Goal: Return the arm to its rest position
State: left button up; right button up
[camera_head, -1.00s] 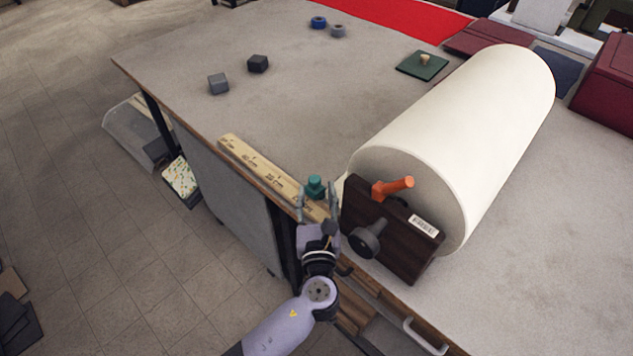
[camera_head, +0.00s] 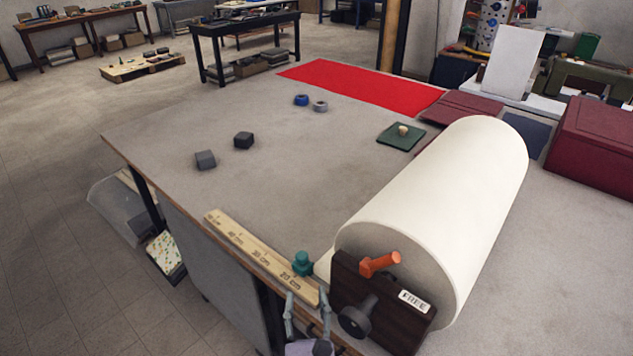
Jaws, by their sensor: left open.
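My left gripper (camera_head: 307,318) shows at the bottom of the head view, at the table's near edge, beside the end of the wooden ruler (camera_head: 254,254). Its fingers are apart and I see nothing between them. A small teal knob-like piece (camera_head: 302,263) stands just beyond the fingertips, by the ruler. To the right of the gripper is a dark wooden block (camera_head: 385,305) with an orange handle (camera_head: 380,263), a dark grey knob (camera_head: 357,317) and a white label, at the end of a large cream roll (camera_head: 452,200). My right gripper is not in view.
The grey tabletop (camera_head: 300,170) is mostly clear in the middle. Two dark blocks (camera_head: 244,140) lie toward the left, and small blue (camera_head: 301,99) and grey rings lie farther back. A green pad (camera_head: 401,136), red cloth (camera_head: 360,85) and dark red box (camera_head: 597,145) are farther off.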

pick_arm(q)
jog(key=s+a+f+n+g+y, duration=0.1)
jog(key=s+a+f+n+g, duration=0.35)
jog(key=a+n, duration=0.45)
jog(key=s+a+f+n+g+y, duration=0.25)
jog(key=a+f+n+g, duration=0.2)
jog(key=a+n, duration=0.4)
jog(key=s+n+g+h, duration=0.55)
jog(key=s+n, duration=0.65)
jog(key=n, duration=0.3)
notch_tip(320, 180, down, 24)
jog(key=s+f, duration=0.1)
jog(key=s+a+f+g, duration=0.2)
jog(key=s+f, duration=1.5)
jog(key=shift+s+a+f+b, duration=0.15)
jog(key=shift+s+f+b, duration=0.15)
jog(key=shift+b, duration=0.15)
